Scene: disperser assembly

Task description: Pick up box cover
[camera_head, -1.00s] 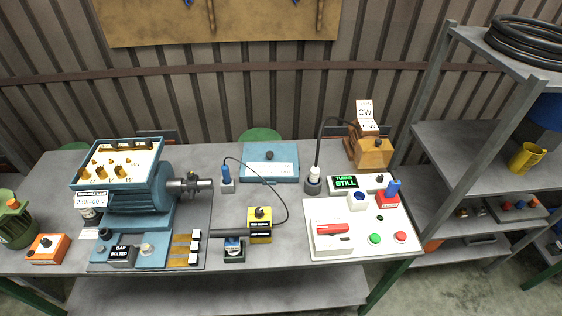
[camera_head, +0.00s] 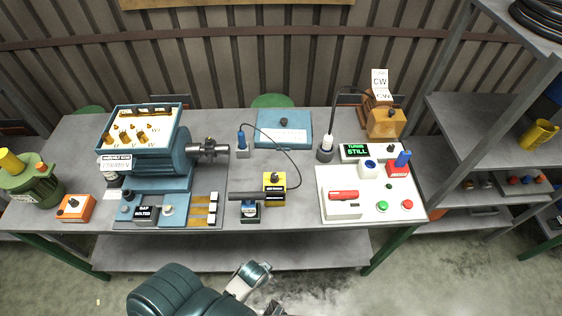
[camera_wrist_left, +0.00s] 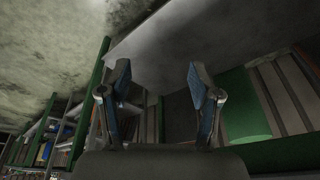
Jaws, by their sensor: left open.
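The likely box cover is a flat blue plate (camera_head: 283,128) with a dark knob and a pale label. It lies at the back middle of the table in the head view. The blue motor (camera_head: 158,160) stands to its left, with its terminal box (camera_head: 181,118) open on top and brass terminals showing inside. My left gripper (camera_wrist_left: 158,98) is open and empty in the left wrist view, with its two fingers apart below the grey table's underside. In the head view my left arm shows at the bottom, in front of the table and far from the plate. My right gripper is not seen.
A blue-handled tool (camera_head: 242,142) with a curved cable stands left of the plate's front. A yellow block (camera_head: 275,188) and a white control panel (camera_head: 372,205) are nearer the front. A grey shelf (camera_head: 470,140) is beyond the table.

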